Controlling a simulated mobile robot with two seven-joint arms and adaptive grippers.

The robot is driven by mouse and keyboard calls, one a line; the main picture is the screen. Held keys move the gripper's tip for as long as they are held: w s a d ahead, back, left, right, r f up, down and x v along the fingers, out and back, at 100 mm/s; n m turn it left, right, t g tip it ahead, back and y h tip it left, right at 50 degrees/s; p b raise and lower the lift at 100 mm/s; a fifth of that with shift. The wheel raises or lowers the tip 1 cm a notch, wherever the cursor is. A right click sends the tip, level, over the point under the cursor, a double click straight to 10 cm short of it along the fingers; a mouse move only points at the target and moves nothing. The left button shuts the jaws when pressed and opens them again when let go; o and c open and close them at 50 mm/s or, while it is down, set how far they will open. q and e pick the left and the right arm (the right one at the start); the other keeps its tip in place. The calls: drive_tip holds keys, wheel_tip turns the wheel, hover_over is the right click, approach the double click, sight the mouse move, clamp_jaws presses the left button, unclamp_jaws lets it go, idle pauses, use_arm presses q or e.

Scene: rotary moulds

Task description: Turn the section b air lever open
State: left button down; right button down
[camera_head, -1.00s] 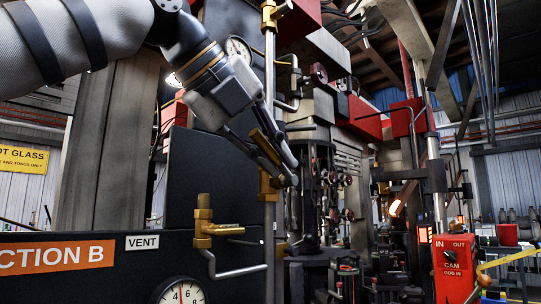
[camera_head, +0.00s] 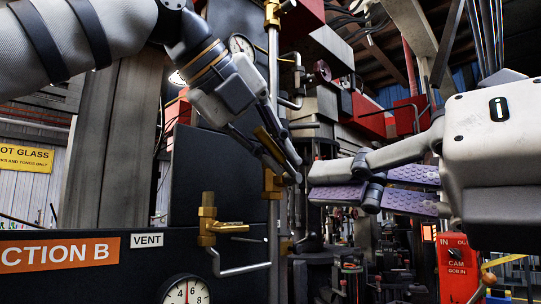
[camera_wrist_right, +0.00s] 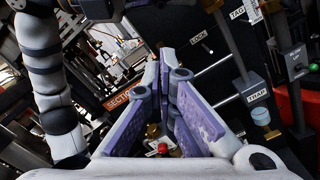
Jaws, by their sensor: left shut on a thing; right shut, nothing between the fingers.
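A brass lever (camera_head: 268,143) slants at a brass valve (camera_head: 272,184) on the upright grey pipe (camera_head: 273,90), in the middle of the head view. My left gripper (camera_head: 283,163) comes down from the upper left and is shut on this lever; its fingers hide part of it. My right gripper (camera_head: 335,182) reaches in from the right, with purple finger pads, just right of the pipe and apart from my left fingertips. It is shut and empty; its fingers also fill the middle of the right wrist view (camera_wrist_right: 165,65).
A dark panel (camera_head: 60,283) has an orange SECTION B sign (camera_head: 60,254), a VENT label (camera_head: 147,240) and a gauge (camera_head: 185,290). Another brass valve (camera_head: 208,226) with a sideways lever stands beside VENT. A red CAM box (camera_head: 457,262) stands at lower right.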

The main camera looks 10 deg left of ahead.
use_arm(q)
drive_tip(key=shift+r, duration=0.2)
use_arm(e)
drive_tip(key=w+a+r, duration=0.3)
drive_tip(key=w+a, duration=0.4)
drive_tip(key=w, duration=0.1)
drive_tip(key=shift+r, duration=0.3)
drive_tip(key=shift+w, duration=0.15)
